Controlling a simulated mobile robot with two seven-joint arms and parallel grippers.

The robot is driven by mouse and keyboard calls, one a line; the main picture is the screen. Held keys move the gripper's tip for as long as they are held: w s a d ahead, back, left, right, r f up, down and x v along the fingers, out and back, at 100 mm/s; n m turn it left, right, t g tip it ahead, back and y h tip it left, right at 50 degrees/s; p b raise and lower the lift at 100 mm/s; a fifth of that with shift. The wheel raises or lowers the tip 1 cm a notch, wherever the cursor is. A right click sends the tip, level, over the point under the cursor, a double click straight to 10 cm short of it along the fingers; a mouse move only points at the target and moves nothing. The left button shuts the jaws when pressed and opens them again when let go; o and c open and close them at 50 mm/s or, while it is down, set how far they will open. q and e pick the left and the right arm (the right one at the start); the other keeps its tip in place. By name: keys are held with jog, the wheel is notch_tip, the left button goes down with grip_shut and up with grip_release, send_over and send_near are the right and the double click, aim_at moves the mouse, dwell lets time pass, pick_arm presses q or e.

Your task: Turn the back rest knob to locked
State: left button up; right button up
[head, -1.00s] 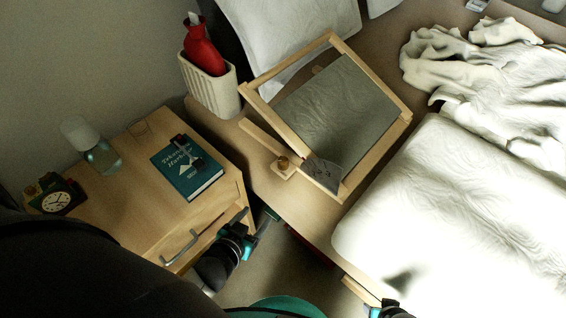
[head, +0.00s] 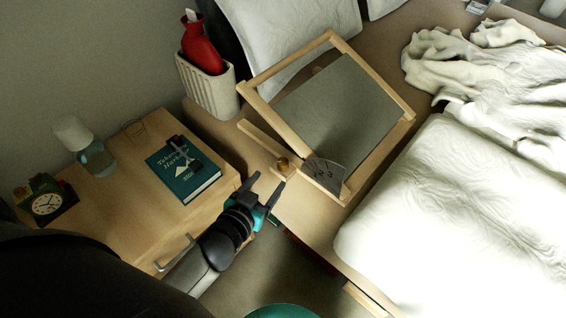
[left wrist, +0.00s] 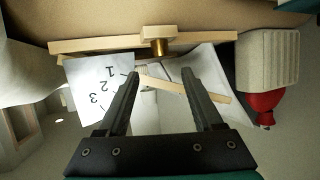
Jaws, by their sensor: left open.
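The back rest (head: 338,110) is a wooden frame with a grey panel, propped up at the head of the bed. Its brass knob (head: 282,164) sits on a small wooden block at the frame's near left side, beside a plate (head: 325,174) with dark markings. In the left wrist view the knob (left wrist: 159,47) is ahead, above the fingertips, and the plate (left wrist: 100,84) shows numbers 1, 2 and 3. My left gripper (head: 266,187) is open and empty, just short of the knob and not touching it. My right gripper is not seen.
A ribbed white bin (head: 210,88) with a red hot-water bottle (head: 203,45) stands behind the knob. The white bedding (head: 450,220) lies at right.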

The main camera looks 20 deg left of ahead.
aim_at(281, 165)
pick_arm(q)
jog(key=b+x, duration=0.2)
jog(key=x, duration=0.7)
jog(key=shift+f+b, duration=0.1)
jog(key=shift+b, duration=0.2)
jog(key=shift+b+x, duration=0.3)
jog(key=shift+x, duration=0.65)
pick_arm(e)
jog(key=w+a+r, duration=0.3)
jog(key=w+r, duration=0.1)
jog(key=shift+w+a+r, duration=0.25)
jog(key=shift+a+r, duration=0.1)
pick_arm(q)
jog(key=shift+c, duration=0.2)
grip_shut()
